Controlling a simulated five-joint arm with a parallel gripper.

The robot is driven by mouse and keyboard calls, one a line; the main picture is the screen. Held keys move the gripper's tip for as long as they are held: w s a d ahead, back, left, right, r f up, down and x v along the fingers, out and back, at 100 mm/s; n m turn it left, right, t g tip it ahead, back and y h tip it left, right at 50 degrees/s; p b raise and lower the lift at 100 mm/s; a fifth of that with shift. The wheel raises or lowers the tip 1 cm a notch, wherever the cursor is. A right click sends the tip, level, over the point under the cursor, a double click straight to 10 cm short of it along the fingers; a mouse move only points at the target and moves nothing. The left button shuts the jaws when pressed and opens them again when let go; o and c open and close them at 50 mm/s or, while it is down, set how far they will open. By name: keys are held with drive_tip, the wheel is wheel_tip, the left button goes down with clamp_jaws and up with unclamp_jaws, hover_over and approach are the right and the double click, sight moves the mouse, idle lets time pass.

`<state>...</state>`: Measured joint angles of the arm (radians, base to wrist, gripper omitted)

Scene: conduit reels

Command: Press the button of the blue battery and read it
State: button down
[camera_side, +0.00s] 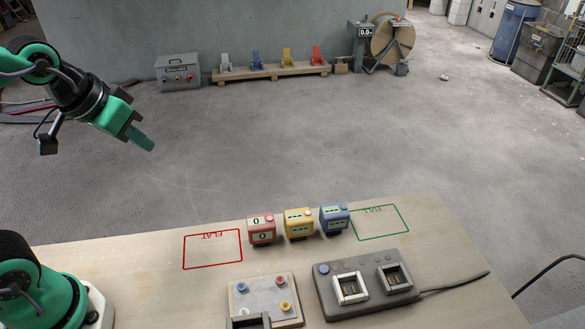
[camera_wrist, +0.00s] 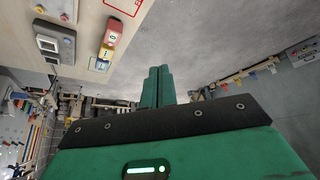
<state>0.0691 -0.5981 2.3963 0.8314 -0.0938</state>
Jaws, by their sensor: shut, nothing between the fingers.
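The blue battery (camera_side: 335,219) stands upright on the table at the right end of a row of three, with dashes on its face and a pale button on top. The yellow battery (camera_side: 298,225) is beside it and also shows dashes. The red battery (camera_side: 262,231) at the left end shows zeros. My gripper (camera_side: 147,144) is shut and empty, high up at the left, well away from the batteries. In the wrist view its green fingers (camera_wrist: 158,72) are together; the red battery (camera_wrist: 112,32) shows at upper left with the other batteries behind it.
A red FLAT outline (camera_side: 213,249) lies left of the row and a green FULL outline (camera_side: 380,222) right of it. In front stand a grey two-slot charger (camera_side: 325,302) with a cable and a board (camera_side: 243,302) with coloured knobs. Tools and a reel (camera_side: 392,42) stand far back.

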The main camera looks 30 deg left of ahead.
drive_tip(key=w+d, duration=0.5)
drive_tip(key=w, duration=0.3)
drive_tip(key=n+h, duration=0.2)
drive_tip(key=h, duration=0.1)
hover_over(344, 207)
wheel_tip(344, 207, down, 9)
drive_tip(key=shift+s+a+r+t, duration=0.15)
drive_tip(key=shift+s+t, duration=0.05)
drive_tip(key=shift+t, duration=0.1)
drive_tip(key=shift+f, duration=4.4)
